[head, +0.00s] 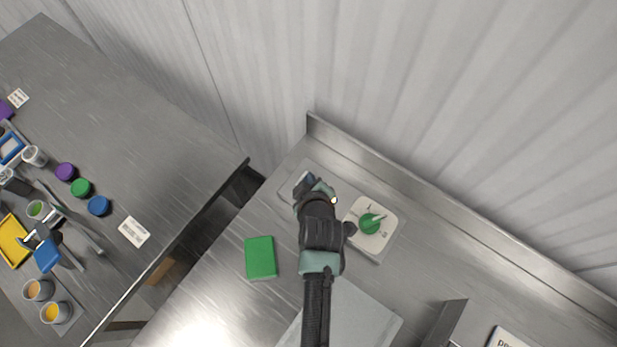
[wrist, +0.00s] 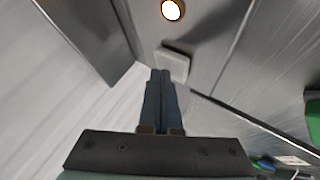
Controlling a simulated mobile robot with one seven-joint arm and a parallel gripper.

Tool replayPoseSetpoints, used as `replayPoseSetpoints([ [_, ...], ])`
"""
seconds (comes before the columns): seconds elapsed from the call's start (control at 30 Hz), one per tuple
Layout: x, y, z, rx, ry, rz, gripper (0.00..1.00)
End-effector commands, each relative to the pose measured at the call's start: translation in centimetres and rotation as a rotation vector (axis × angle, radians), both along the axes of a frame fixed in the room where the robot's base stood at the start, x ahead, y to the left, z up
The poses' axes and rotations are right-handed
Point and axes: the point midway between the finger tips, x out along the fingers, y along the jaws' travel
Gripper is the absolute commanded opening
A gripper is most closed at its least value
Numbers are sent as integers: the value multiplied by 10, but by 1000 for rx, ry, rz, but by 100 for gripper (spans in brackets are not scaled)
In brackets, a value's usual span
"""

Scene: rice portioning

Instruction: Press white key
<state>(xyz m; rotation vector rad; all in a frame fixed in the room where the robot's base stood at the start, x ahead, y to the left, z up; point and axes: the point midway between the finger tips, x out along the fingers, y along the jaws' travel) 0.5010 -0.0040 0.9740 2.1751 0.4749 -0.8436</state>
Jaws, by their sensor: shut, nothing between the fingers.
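My gripper (wrist: 160,75) is shut, with its two dark fingers side by side and nothing between them. In the wrist view the white key (wrist: 172,64), a small pale block on a grey panel, lies just beyond the fingertips. Its near end is partly covered by them, and I cannot tell whether they touch it. A round lit lamp (wrist: 171,10) glows white with an orange rim beyond the key. In the head view my gripper (head: 307,182) is over the left part of the panel (head: 378,252), and my arm hides the key there.
A green knob (head: 370,223) on a white plate sits right of my gripper. A green block (head: 260,258) lies on the metal counter to the left. A raised rim (head: 420,190) runs along the wall. A second table (head: 130,110) at left holds cups, lids and tools.

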Motion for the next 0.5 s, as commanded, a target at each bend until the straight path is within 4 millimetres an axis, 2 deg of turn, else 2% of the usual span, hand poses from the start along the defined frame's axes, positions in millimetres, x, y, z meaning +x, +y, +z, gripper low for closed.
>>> replayPoseSetpoints([
  [0.33, 0, 0, -2, 0, 3, 0, 0],
  [0.5, -1, 0, 5, 0, 3, 0, 0],
])
